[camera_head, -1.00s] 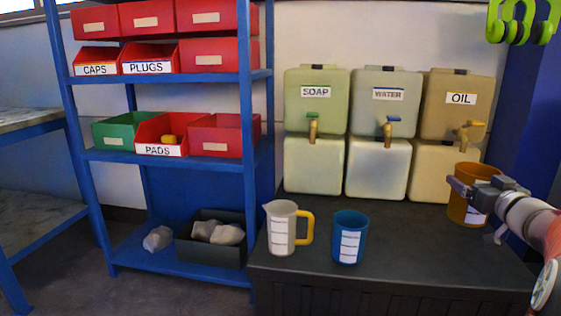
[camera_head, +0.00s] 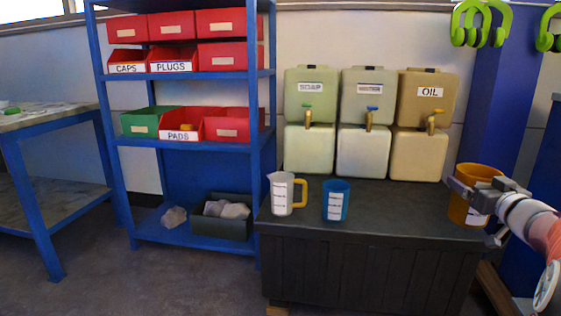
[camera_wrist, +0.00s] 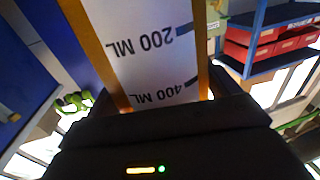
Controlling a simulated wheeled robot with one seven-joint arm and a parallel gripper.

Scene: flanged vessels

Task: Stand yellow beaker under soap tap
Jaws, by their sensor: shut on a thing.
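The yellow beaker (camera_head: 472,196), orange-yellow with a white label, is held by my gripper (camera_head: 462,190) at the right. The soap tap (camera_head: 307,115) has a green handle and sits on the leftmost, greenish tank (camera_head: 310,88), marked SOAP. The beaker is well to the right of this tap and apart from it.
A white jug with a yellow handle (camera_head: 283,194) and a blue beaker (camera_head: 336,200) stand on the dark bench (camera_head: 400,215) in front of the tanks. Water (camera_head: 367,95) and oil (camera_head: 427,98) tanks stand right of soap. A blue shelf (camera_head: 200,147) stands left.

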